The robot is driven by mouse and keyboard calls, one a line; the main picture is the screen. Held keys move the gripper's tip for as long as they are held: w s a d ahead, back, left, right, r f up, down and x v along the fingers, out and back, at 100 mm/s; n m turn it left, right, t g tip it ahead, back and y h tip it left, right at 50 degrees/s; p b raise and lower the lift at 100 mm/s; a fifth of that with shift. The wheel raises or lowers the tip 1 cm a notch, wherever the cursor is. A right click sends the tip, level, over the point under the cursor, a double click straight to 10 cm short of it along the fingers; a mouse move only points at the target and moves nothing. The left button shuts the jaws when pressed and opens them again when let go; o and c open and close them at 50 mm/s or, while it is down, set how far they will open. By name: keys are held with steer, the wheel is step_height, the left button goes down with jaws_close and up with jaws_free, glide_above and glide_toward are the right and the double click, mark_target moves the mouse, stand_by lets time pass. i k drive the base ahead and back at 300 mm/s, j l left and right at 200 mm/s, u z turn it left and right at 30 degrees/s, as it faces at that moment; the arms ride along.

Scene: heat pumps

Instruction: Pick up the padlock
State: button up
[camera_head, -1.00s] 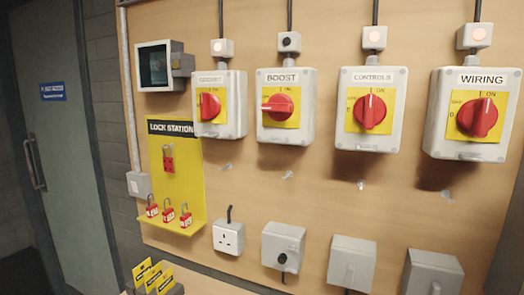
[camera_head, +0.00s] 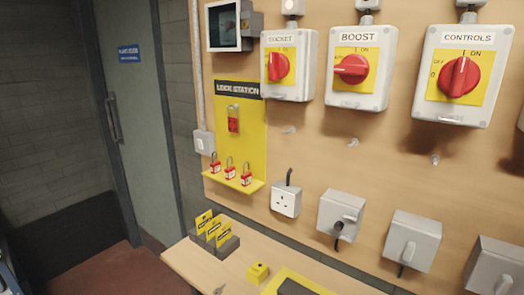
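Three red padlocks with metal shackles stand in a row on the yellow shelf of the lock station (camera_head: 240,140): a left padlock (camera_head: 215,168), a middle padlock (camera_head: 230,173) and a right padlock (camera_head: 246,179). A red hasp-like piece (camera_head: 233,124) hangs on the yellow panel above them. I cannot tell from the picture which padlock the task means. My gripper is not in view.
Rotary switch boxes for socket (camera_head: 288,88), boost (camera_head: 358,95) and controls (camera_head: 462,100) are on the wooden board. A wall socket (camera_head: 286,201) and grey boxes sit lower. A wooden bench (camera_head: 195,262) below holds yellow tags (camera_head: 215,232) and a small yellow block (camera_head: 258,272). A door (camera_head: 135,110) is left.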

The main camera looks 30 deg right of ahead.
mark_target(229, 172)
steer(key=j+z, duration=0.1)
steer(key=z, duration=0.4)
steer(key=i+j+z, duration=0.1)
steer(key=z, duration=0.35)
steer(key=j+z, duration=0.1)
steer(key=z, duration=0.4)
steer(key=j+z, duration=0.2)
steer(key=j, duration=0.2)
steer(key=j+z, duration=0.2)
steer(key=j, duration=0.2)
steer(key=k+j+z, duration=0.2)
steer(key=j, duration=0.2)
steer(key=j+z, duration=0.2)
steer(key=j, duration=0.25)
steer(key=k+j+z, duration=0.1)
steer(key=j+z, duration=0.15)
steer(key=k+j+z, duration=0.2)
steer(key=j, duration=0.25)
